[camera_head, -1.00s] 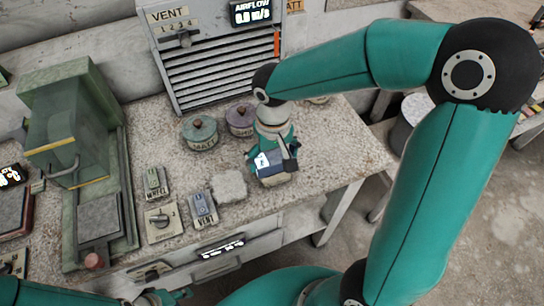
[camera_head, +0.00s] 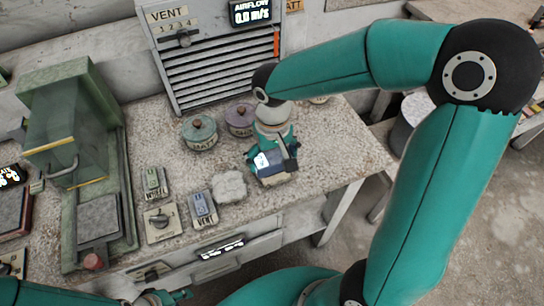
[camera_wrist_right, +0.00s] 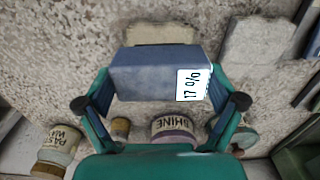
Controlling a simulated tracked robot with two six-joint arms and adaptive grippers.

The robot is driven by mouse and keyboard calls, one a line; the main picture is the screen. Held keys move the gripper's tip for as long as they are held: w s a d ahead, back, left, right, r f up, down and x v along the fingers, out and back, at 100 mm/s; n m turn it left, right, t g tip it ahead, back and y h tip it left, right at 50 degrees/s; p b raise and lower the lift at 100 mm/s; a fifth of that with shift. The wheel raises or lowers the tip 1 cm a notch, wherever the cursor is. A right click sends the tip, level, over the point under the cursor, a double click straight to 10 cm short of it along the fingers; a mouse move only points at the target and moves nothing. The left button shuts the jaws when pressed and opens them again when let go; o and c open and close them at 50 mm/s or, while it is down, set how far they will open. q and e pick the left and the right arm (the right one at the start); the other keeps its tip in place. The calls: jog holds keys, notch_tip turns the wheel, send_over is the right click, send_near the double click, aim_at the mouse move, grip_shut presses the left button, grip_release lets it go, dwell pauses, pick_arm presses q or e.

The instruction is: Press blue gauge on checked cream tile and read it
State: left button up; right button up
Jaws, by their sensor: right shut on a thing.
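My right gripper (camera_wrist_right: 162,108) is shut on the blue gauge (camera_wrist_right: 145,78), a box with a white display that reads 17 %. In the head view the gauge (camera_head: 270,166) is low over the bench's right part, its display facing left. A cream tile (camera_wrist_right: 160,34) shows just past the gauge in the wrist view, partly hidden by it. Its checked pattern is too faint to make out. Whether the gauge's underside touches the tile is hidden. My left gripper (camera_head: 168,297) is at the bottom edge of the head view, partly cut off, away from the gauge.
A pale rough slab (camera_head: 229,187) lies left of the gauge. The VENT remote (camera_head: 203,208), WHEEL remote (camera_head: 155,183) and a knob plate (camera_head: 162,222) lie further left. Lidded pots, a green one (camera_head: 201,134) and a purple one (camera_head: 239,119), stand behind. A green machine (camera_head: 75,150) fills the left.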

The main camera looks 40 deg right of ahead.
jog(key=shift+r+p, duration=2.65)
jog(key=shift+r, duration=0.85)
jog(key=shift+f, duration=0.1)
